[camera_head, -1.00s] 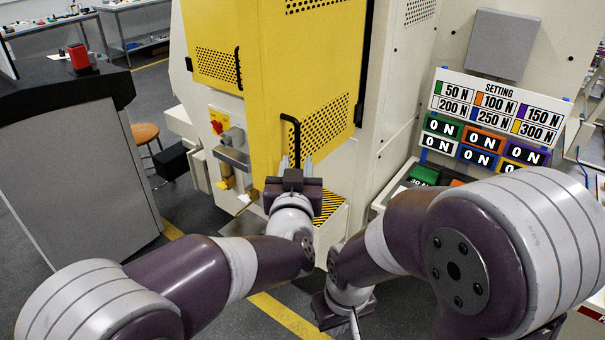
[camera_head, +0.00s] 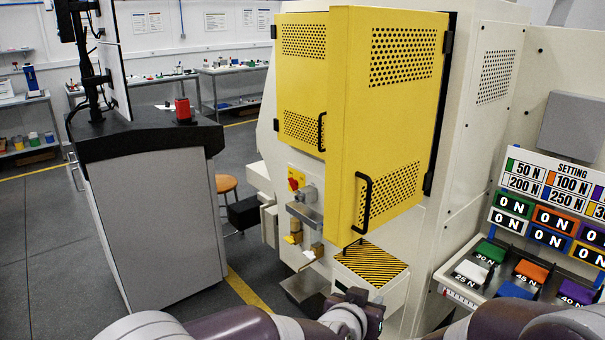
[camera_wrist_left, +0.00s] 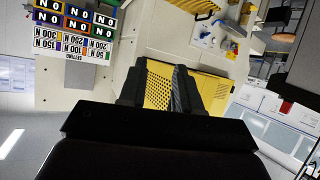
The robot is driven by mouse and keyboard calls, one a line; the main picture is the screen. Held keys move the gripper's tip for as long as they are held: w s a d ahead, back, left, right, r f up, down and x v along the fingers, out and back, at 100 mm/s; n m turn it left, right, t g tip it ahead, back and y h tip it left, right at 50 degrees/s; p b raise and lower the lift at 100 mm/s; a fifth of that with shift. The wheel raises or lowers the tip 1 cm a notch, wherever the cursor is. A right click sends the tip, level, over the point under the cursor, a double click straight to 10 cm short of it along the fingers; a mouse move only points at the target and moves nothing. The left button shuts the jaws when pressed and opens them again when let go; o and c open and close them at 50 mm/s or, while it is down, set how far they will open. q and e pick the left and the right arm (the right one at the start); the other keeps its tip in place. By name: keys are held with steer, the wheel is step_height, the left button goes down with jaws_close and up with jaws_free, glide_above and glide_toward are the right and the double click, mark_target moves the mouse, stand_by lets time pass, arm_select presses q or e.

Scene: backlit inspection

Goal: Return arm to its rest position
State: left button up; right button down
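My left arm comes in along the bottom edge in the head view. Its dark left gripper (camera_head: 352,292) is low in front of the yellow machine, just below the black-and-yellow striped ledge (camera_head: 371,265). In the left wrist view the two dark fingers of the left gripper (camera_wrist_left: 159,82) stand apart. Yellow perforated metal shows through the gap, and I see nothing held. Part of my right arm shows at the bottom right of the head view, but its gripper is out of frame.
A setting board (camera_head: 555,190) and coloured weight blocks (camera_head: 532,270) are at right. Floor at far left is clear.

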arm_select(q)
steer(key=s+a+f+g+y, duration=0.1)
steer(key=s+a+f+g, duration=0.15)
steer(key=a, duration=0.35)
steer(key=s+a+f+n+g+y, duration=0.1)
steer(key=s+a+f+g+y, duration=0.15)
steer(key=a+f, duration=0.2)
steer(key=s+a+f+g+y, duration=0.1)
steer(key=s+a+f, duration=0.25)
steer(key=a, duration=0.35)
steer(key=s+a+n+g+y, duration=0.1)
steer(key=s+a, duration=0.3)
steer(key=a, duration=0.5)
steer(key=s+a+n+g+y, duration=0.1)
steer(key=s+a+n+g, duration=0.1)
steer(key=s+a, duration=0.3)
steer(key=a+n, duration=0.1)
steer(key=a, duration=0.2)
steer(key=shift+s+a+n+y, duration=0.25)
steer(key=shift+a+n+y, duration=0.05)
steer(key=shift+a+y, duration=0.05)
steer(key=shift+r, duration=0.1)
